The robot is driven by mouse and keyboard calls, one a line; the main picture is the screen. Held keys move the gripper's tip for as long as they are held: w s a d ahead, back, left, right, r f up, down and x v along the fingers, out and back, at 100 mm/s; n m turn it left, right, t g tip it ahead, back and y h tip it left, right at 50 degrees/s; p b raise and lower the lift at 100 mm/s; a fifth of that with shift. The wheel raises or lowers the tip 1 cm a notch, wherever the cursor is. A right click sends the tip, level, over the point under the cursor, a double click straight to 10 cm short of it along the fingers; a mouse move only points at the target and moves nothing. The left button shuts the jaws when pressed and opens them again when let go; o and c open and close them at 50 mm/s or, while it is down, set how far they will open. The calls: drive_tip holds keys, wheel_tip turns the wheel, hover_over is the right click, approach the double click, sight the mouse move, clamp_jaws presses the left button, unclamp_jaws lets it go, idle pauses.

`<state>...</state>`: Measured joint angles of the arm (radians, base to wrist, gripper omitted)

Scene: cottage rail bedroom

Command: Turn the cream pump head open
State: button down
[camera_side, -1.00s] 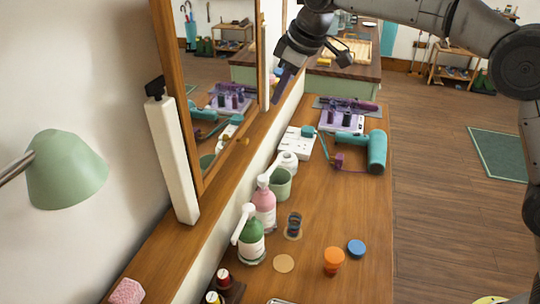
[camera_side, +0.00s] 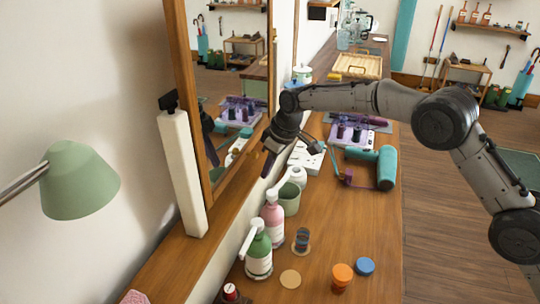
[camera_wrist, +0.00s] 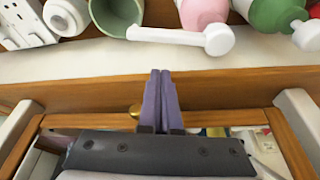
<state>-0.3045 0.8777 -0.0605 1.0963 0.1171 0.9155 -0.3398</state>
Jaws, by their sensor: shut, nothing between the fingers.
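Two pump bottles stand on the wooden counter against the low white wall, each with a white pump head. The pink bottle (camera_side: 272,226) has its pump head (camera_side: 275,190) pointing up and right; in the wrist view this long nozzle (camera_wrist: 185,38) lies across the top. The green bottle (camera_side: 259,258) is nearer, with its own pump head (camera_side: 251,236); it also shows in the wrist view (camera_wrist: 270,12). I cannot tell which is the cream pump. My gripper (camera_side: 265,174), with purple fingers, is shut and empty above the ledge, apart from both bottles. Its fingertips show in the wrist view (camera_wrist: 160,74).
A mirror (camera_side: 225,100) stands close beside my gripper. A green cup (camera_side: 289,200) is behind the pink bottle. A teal hair dryer (camera_side: 385,168), orange jar (camera_side: 342,276) and blue lid (camera_side: 365,266) are to the right.

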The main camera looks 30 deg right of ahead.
sight(282, 179)
drive_tip(key=shift+s+d+r, duration=0.15)
drive_tip(key=shift+s+d, duration=0.35)
drive_tip(key=shift+s, duration=0.2)
drive_tip(key=shift+s+d+r, duration=0.15)
drive_tip(key=shift+s+d, duration=0.3)
drive_tip(key=shift+s, duration=0.2)
drive_tip(key=shift+s+d+m+h, duration=0.3)
drive_tip(key=shift+s+m, duration=0.05)
drive_tip(key=shift+m, duration=0.55)
drive_tip(key=shift+s+d+m+h, duration=0.2)
drive_tip(key=shift+s+m+h, duration=0.15)
drive_tip(key=shift+m, duration=0.55)
drive_tip(key=s+m+h, duration=0.1)
drive_tip(key=s+m, duration=0.1)
drive_tip(key=m, duration=0.1)
drive_tip(key=s+m+h, duration=0.1)
drive_tip(key=m, duration=0.3)
drive_tip(key=s+m+h, duration=0.1)
drive_tip(key=s+m, duration=0.1)
drive_tip(key=m, duration=0.2)
drive_tip(key=shift+s, duration=0.3)
drive_tip(key=shift+s+a, duration=0.1)
drive_tip(key=shift+a, duration=0.15)
